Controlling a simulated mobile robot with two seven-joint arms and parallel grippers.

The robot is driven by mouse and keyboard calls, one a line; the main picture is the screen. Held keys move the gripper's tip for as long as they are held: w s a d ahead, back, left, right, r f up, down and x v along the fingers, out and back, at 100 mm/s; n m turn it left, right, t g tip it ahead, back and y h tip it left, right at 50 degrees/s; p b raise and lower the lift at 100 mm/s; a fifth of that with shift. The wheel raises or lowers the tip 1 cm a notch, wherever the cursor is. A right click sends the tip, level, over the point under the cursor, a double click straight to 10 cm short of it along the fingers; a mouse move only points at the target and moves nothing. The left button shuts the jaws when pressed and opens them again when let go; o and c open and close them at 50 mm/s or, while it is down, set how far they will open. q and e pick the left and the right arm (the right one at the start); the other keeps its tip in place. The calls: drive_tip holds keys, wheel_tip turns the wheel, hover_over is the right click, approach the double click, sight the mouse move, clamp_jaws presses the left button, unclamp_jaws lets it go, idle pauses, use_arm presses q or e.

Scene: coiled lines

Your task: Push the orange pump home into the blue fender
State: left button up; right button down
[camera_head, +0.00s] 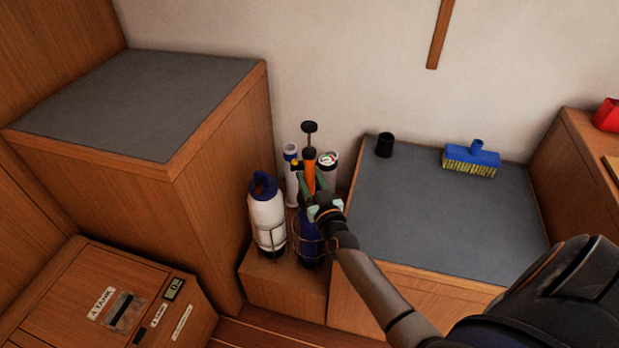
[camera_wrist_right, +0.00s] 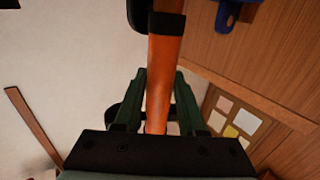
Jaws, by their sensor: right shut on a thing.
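The orange pump (camera_head: 309,171) stands upright above the blue fender (camera_head: 311,246), with a black handle on top. My right gripper (camera_head: 309,188) is shut on the pump's orange barrel. In the right wrist view the barrel (camera_wrist_right: 163,75) passes between the green fingers, with a black collar at its upper part. The blue fender stands in a wire holder on the low wooden ledge. The pump's lower end and the fender's top are hidden behind my gripper, so I cannot tell how deep it sits. My left gripper is not in view.
A white fender with a blue top (camera_head: 267,215) stands close on the left in a wire holder. White tubes (camera_head: 291,172) stand just behind. A black cup (camera_head: 385,145) and a blue brush (camera_head: 471,157) sit on the grey-topped bench (camera_head: 440,215), which is otherwise mostly clear.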

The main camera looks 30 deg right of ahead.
drive_tip(key=shift+c, duration=2)
unclamp_jaws()
drive_tip(key=shift+v, duration=0.95)
drive_tip(key=p+v, duration=0.1)
drive_tip(key=v, duration=0.4)
drive_tip(key=shift+s, duration=0.2)
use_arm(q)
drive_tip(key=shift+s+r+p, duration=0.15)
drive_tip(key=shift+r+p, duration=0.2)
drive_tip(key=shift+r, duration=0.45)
use_arm(e)
drive_tip(key=v, duration=0.5)
drive_tip(key=shift+s+a, duration=0.1)
